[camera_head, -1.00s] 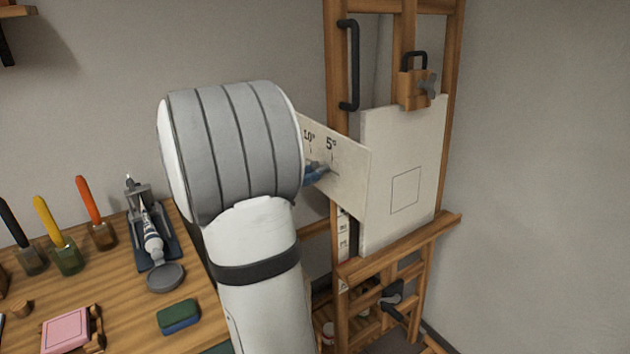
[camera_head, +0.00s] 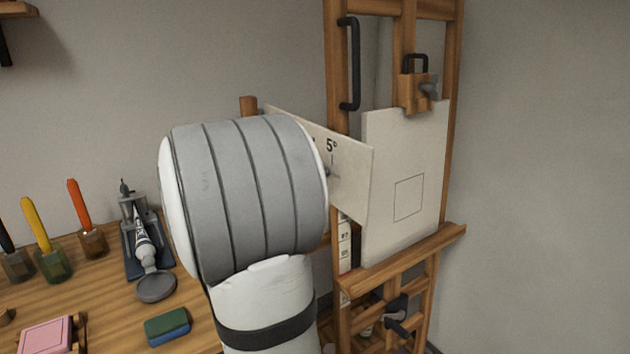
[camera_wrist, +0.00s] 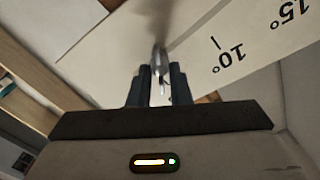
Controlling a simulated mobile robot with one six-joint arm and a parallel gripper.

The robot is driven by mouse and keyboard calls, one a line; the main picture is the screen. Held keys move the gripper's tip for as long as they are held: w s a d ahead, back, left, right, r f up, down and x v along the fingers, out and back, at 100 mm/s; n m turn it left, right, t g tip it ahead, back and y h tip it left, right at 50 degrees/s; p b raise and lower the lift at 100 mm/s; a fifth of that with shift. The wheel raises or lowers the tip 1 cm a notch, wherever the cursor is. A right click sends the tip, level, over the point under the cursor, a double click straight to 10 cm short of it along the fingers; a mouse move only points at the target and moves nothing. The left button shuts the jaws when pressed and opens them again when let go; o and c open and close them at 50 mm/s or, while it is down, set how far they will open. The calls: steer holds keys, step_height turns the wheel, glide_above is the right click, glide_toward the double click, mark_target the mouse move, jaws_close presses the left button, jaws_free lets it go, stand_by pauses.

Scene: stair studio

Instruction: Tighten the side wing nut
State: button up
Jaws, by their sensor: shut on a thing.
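My gripper (camera_wrist: 160,88) is shut on the side wing nut (camera_wrist: 159,62), a grey metal piece between the dark fingers in the wrist view. The wing nut sits against a pale angle-scale panel (camera_wrist: 200,50) marked 10° and 15°. In the head view the panel (camera_head: 352,182) stands out from the left side of the wooden easel (camera_head: 338,60), with its 5° mark in sight. My wrist covers most of the gripper and nut there. A white board (camera_head: 410,150) with a drawn rectangle stands upright on the easel.
A wooden clamp block (camera_head: 413,92) with a grey knob holds the board's top. A black handle (camera_head: 352,65) is on the easel's left post. A dark knob (camera_head: 397,308) sits below the ledge. The worktable (camera_head: 95,310) at left holds brush jars, a paint tube and a sponge (camera_head: 167,326).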

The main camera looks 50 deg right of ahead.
steer(key=o, duration=0.6)
steer(key=shift+d+f, duration=0.1)
steer(key=p+v, duration=0.1)
steer(key=v, duration=0.5)
steer(key=shift+s, duration=0.1)
